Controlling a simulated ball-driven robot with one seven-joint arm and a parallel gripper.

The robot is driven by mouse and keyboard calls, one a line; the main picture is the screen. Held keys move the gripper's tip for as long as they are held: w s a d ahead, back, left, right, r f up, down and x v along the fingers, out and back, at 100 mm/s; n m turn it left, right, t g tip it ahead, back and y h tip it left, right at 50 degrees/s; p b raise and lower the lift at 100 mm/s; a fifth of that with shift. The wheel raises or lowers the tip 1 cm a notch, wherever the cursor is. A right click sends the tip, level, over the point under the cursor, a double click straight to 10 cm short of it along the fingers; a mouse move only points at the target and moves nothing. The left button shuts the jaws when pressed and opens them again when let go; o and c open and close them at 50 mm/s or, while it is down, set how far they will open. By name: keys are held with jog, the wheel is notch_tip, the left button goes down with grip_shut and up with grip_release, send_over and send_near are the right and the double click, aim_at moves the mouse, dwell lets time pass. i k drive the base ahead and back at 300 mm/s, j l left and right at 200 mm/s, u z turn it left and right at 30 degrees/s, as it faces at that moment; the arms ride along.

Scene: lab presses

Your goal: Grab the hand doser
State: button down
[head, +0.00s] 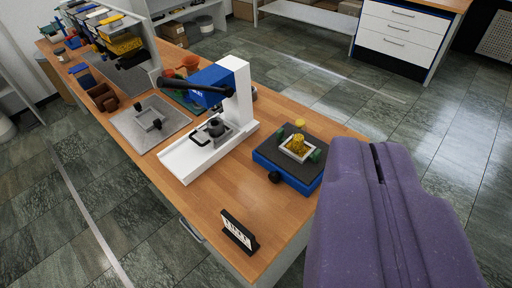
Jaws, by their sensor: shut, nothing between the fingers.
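My gripper (376,162) is the purple shape at the right of the head view. Its fingers are shut with only a thin dark slit between them. It is in front of the bench's right end. I cannot tell for certain which object is the hand doser. Nearest to my gripper is a blue stand (290,178) with a dark top. It carries a light square frame with a yellow knobbed piece (297,144) in it and green knobs at the sides.
A white press with a blue head (212,80) stands mid-bench, left of the blue stand. A small black-and-white sign (239,232) stands near the front edge. A grey plate (150,124) and a rack of tools (108,32) are farther back. Bare wood (215,203) lies before the press.

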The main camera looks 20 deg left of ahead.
aim_at(299, 135)
jog(key=j, duration=0.2)
jog(key=l+u, duration=0.1)
jog(key=u, duration=0.7)
jog(key=i+l+u, duration=0.25)
jog(key=l+u, duration=0.25)
jog(key=i+l+u, duration=0.25)
jog(key=l, duration=0.2)
jog(key=l+u, duration=0.2)
jog(key=l, duration=0.15)
jog(key=i+l+u, duration=0.1)
jog(key=l, duration=0.8)
jog(key=i+l, duration=0.1)
jog(key=l, duration=0.75)
jog(key=i+l+u, duration=0.15)
jog(key=l, duration=0.75)
